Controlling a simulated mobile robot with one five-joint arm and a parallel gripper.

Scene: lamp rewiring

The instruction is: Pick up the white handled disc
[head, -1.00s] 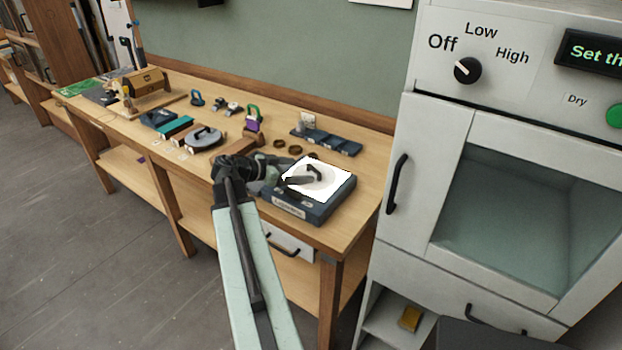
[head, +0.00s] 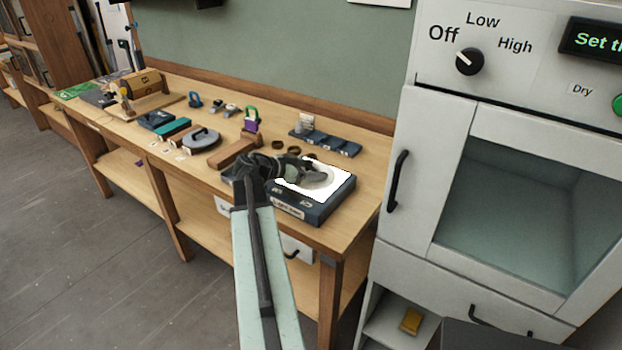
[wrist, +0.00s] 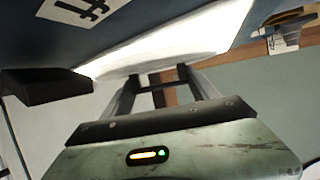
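The white handled disc (head: 322,180) lies on the glowing white top of a dark box labelled as a light panel (head: 312,211), at the bench's right end. Its pale rim also shows in the wrist view (wrist: 150,60). My gripper (head: 292,172) is low over the left part of the disc and hides its dark handle in the head view. In the wrist view my gripper's two fingers (wrist: 163,85) stand apart, with a dark bar between them close to the disc. I cannot tell whether they touch the handle.
A grey handled disc (head: 201,138) sits farther left on the bench. A brown block (head: 233,152) and several dark rings (head: 294,149) are close by. A dark tray (head: 326,142) lies behind. A white cabinet (head: 430,150) stands close on the right.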

